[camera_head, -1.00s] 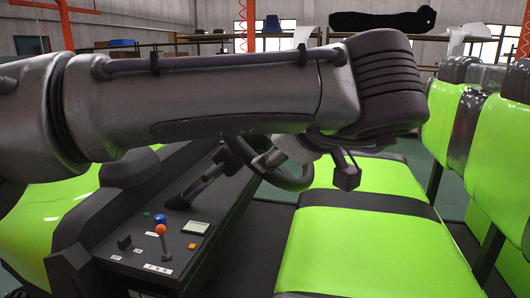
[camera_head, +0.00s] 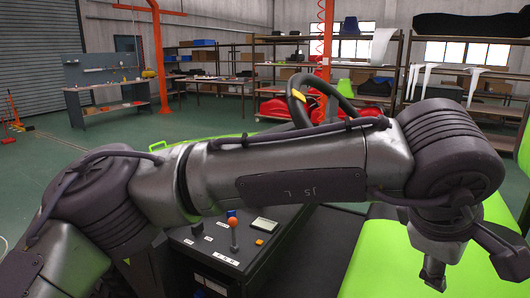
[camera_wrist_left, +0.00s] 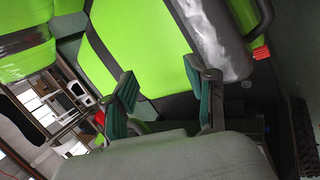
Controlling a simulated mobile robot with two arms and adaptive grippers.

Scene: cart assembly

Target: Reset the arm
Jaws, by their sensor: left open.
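My left arm crosses the head view from lower left to right, bent at the elbow and over the cart's front. My left gripper (camera_head: 474,270) is at the lower right, open and empty, above or beside a bright green seat (camera_head: 375,265). In the left wrist view the left gripper (camera_wrist_left: 165,102) shows two separated green-padded fingers with nothing between them. A green seat (camera_wrist_left: 125,40) lies behind them; I cannot tell how close. My right gripper is not in view.
The cart's dark control panel (camera_head: 215,245) with an orange-knobbed lever (camera_head: 232,222) lies just below my arm. The steering wheel (camera_head: 297,95) rises behind the arm. A workbench (camera_head: 108,105) and shelves (camera_head: 460,85) stand farther back. Open floor lies at the left.

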